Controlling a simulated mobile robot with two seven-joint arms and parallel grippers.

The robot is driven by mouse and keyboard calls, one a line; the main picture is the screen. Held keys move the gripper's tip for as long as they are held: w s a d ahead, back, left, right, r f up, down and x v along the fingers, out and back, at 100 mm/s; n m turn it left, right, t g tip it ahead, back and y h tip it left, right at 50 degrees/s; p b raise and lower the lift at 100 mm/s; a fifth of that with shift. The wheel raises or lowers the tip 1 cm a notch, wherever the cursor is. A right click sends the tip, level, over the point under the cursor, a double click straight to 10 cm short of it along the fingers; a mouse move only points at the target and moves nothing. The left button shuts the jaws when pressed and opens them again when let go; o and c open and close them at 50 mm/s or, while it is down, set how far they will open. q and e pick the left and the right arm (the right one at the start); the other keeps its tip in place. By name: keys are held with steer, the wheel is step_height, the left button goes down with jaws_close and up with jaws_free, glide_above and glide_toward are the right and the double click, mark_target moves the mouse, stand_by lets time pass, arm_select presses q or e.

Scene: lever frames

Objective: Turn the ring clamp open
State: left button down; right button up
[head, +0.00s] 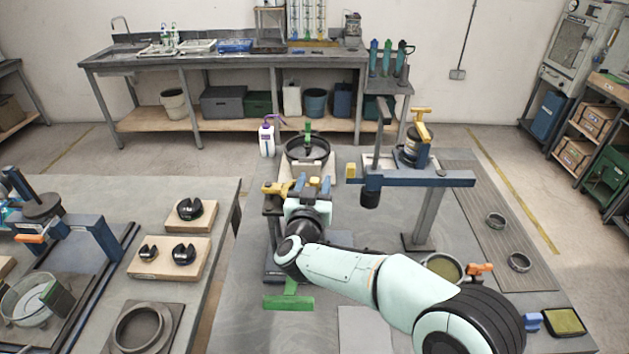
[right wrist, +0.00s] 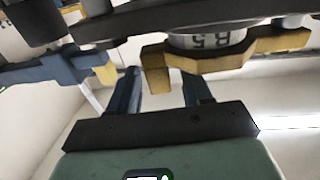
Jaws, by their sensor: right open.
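A dark round ring (head: 322,148) with a green handle (head: 308,130) stands on a stand beyond my right gripper; I take it for the ring clamp, but cannot be sure. A yellow lever (head: 277,188) lies at the fingers of my right gripper (head: 313,186). In the right wrist view the yellow lever (right wrist: 262,52) crosses just beyond the open blue fingers (right wrist: 158,82), under a dark curved body (right wrist: 190,18) and beside a white numbered band (right wrist: 213,39). The fingers are apart, with nothing held between them. Whether they touch the lever cannot be told. My left gripper is out of view.
A blue crossbar (head: 425,178) on a post stands close to the right of the gripper. A green piece (head: 288,303) lies in front. A left table holds wooden blocks with dark clamps (head: 190,211). Two small rings (head: 519,262) lie at the right.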

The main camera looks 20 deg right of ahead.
steer(key=shift+w+d, duration=0.1)
steer(key=shift+w, duration=0.1)
